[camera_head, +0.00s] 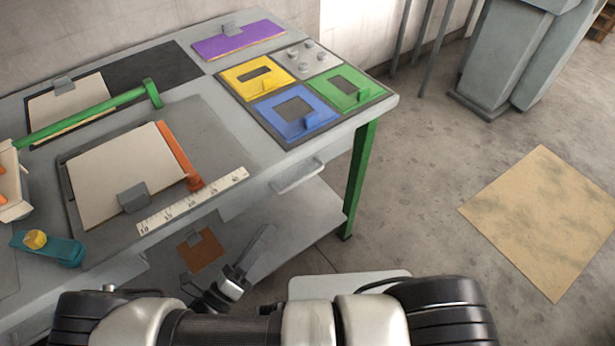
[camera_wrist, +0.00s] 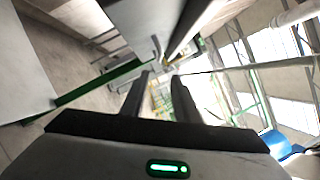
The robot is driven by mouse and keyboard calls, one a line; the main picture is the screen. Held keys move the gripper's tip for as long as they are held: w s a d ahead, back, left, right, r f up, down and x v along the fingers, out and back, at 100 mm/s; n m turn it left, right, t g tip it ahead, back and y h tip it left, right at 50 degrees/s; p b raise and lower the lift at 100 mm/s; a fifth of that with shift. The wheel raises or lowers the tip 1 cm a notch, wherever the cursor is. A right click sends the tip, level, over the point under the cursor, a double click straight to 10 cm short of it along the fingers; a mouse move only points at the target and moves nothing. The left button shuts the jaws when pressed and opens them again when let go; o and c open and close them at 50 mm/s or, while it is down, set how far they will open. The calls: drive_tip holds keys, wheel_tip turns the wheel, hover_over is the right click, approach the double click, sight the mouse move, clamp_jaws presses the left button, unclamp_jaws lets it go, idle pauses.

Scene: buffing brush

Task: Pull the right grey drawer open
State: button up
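The right grey drawer sits under the right end of the workbench. Its pale bar handle (camera_head: 298,176) stands out from the front in the head view. The drawer looks shut. My gripper is low in front of the bench, below and left of that handle, and apart from it in the head view. My arm partly hides it there. In the wrist view my gripper (camera_wrist: 163,82) shows two dark fingers with a gap between them and nothing held. A grey surface of the bench (camera_wrist: 125,15) shows beyond the fingers, but I cannot make out the handle clearly there.
The workbench top (camera_head: 235,190) carries coloured plates, a ruler (camera_head: 192,200) and a teal tool (camera_head: 48,247). A green leg (camera_head: 358,180) stands right of the drawer. A lower shelf (camera_head: 300,225) lies beneath. The floor to the right is open, with a tan mat (camera_head: 550,220).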

sight(303, 177)
drive_tip(key=x, duration=1.7)
drive_tip(key=shift+w, duration=0.2)
drive_tip(key=shift+c, duration=0.3)
clamp_jaws()
